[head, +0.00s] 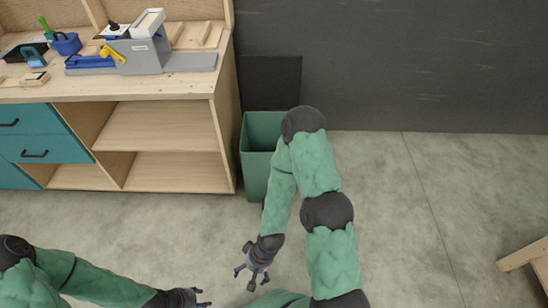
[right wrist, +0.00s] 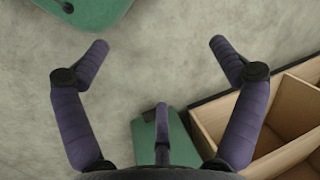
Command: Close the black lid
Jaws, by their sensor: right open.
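The black lid (head: 271,82) stands upright, swung open, at the back of a green bin (head: 256,168) against the dark wall. The bin is open at the top, and my right arm covers part of its right side. My right gripper (head: 252,279) is open and empty over the floor, well in front of the bin and below the lid.
A wooden workbench (head: 165,88) with open shelves and teal drawers stands just left of the bin. Tools and a grey-blue machine (head: 148,52) are on its top. The floor (head: 395,190) to the right is clear up to a wooden piece (head: 522,254) at the right edge.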

